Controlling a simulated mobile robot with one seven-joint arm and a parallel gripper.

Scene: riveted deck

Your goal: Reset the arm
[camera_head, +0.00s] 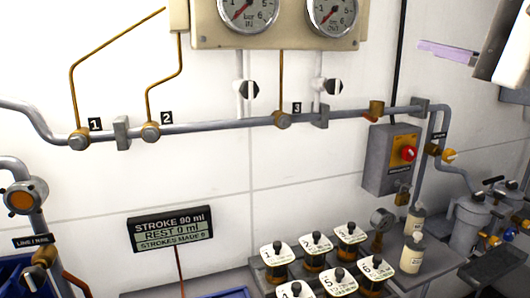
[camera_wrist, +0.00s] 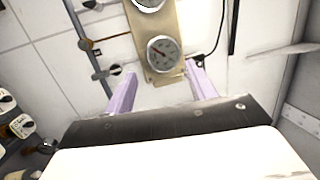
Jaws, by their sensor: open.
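My gripper (camera_wrist: 160,70) shows in the wrist view with its two pale purple fingers spread apart and nothing between them. A gauge on the cream panel appears beyond the fingers, apart from them. In the head view my gripper (camera_head: 424,46) is at the upper right, in front of the white wall. One purple finger shows there, pointing left; the other cannot be made out. The rest of my arm is mostly out of the frame.
A cream gauge panel (camera_head: 350,37) and a grey pipe (camera_head: 215,127) with numbered valves are on the wall. A grey switch box (camera_head: 381,172) with a red knob stands right. Several labelled jars (camera_head: 313,252), a display (camera_head: 172,229) and canisters (camera_head: 468,222) are lower.

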